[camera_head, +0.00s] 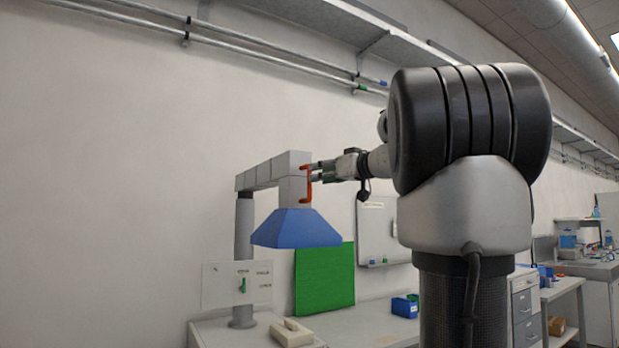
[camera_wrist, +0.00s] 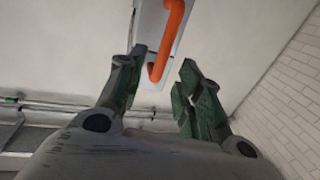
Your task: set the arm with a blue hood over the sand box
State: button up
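The arm with a blue hood (camera_head: 297,229) stands on a grey post (camera_head: 244,229) at the bench against the wall. Its grey jointed duct (camera_head: 262,174) runs to the right, and the hood hangs at its end. An orange handle (camera_head: 307,184) is on the duct's end; it also shows in the wrist view (camera_wrist: 172,38). My gripper (camera_head: 317,172) is at the handle. In the wrist view my gripper (camera_wrist: 163,57) is open, with the handle's lower end between its fingertips and gaps showing beside it. I cannot make out a sand box.
A green panel (camera_head: 325,278) stands behind and below the hood. A white sign board (camera_head: 237,284) is at the post. A pale block (camera_head: 291,332) and a blue bin (camera_head: 405,306) sit on the bench (camera_head: 358,322). A whiteboard (camera_head: 382,234) hangs behind.

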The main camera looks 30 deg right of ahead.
jog(key=w, duration=0.2)
jog(key=w+a, duration=0.1)
jog(key=w, duration=0.2)
jog(key=shift+w+a, duration=0.1)
jog(key=shift+w, duration=0.15)
grip_shut()
